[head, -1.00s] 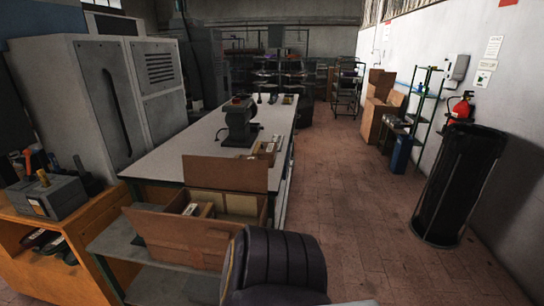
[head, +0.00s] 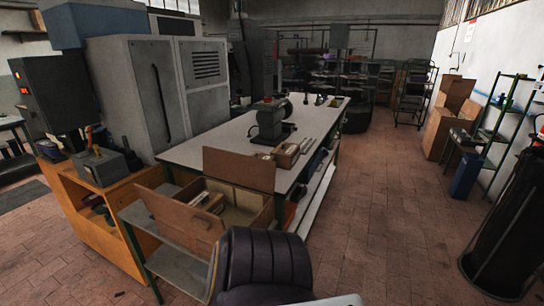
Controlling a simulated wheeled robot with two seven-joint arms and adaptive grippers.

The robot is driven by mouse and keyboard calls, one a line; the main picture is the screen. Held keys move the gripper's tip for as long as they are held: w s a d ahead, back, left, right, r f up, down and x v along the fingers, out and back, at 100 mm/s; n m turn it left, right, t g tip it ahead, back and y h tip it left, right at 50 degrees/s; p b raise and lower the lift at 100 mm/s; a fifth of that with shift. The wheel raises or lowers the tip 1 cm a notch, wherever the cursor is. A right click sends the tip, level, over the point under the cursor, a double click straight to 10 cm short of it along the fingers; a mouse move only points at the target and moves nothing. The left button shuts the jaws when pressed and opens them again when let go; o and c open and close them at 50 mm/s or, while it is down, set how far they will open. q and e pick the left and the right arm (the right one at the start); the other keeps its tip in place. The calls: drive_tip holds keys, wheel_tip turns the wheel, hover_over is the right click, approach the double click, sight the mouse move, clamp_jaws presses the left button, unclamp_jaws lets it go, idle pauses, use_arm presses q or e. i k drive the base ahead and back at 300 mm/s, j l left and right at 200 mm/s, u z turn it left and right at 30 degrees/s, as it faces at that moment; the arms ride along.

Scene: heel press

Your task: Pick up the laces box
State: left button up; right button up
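No box is clearly marked as the laces box. Small pale and brown boxes (head: 208,202) lie in a large open cardboard carton (head: 190,226) on a grey low table in front of me. Another small open brown box (head: 287,154) with pale items in it sits on the near right edge of the long workbench. I cannot tell which of these is the laces box, as print is too small to read.
A dark padded chair (head: 264,258) stands close in front, beside the carton table. A grey machine (head: 271,122) stands on the long workbench (head: 225,135). An orange-brown cabinet (head: 108,238) is at left. Open tiled floor (head: 380,215) lies right of the bench.

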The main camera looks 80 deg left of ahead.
sight(287, 154)
drive_tip(key=i+u, duration=0.65)
drive_tip(key=u, duration=0.15)
drive_tip(key=i+j+u, duration=0.1)
drive_tip(key=i+u, duration=0.65)
drive_tip(key=i+j+u, duration=0.1)
drive_tip(key=i+u, duration=0.2)
drive_tip(key=i, duration=0.4)
drive_tip(key=i+u, duration=0.3)
drive_tip(key=i+l+u, duration=0.15)
drive_tip(key=i+u, duration=0.15)
drive_tip(key=i+l+u, duration=0.1)
drive_tip(key=i+u, duration=0.15)
drive_tip(key=u, duration=0.25)
drive_tip(key=i+l+u, duration=0.15)
drive_tip(key=u, duration=0.3)
drive_tip(key=i+l+u, duration=0.3)
drive_tip(key=u, duration=0.2)
drive_tip(key=i+l+u, duration=0.15)
drive_tip(key=l+u, duration=0.15)
drive_tip(key=u, duration=0.15)
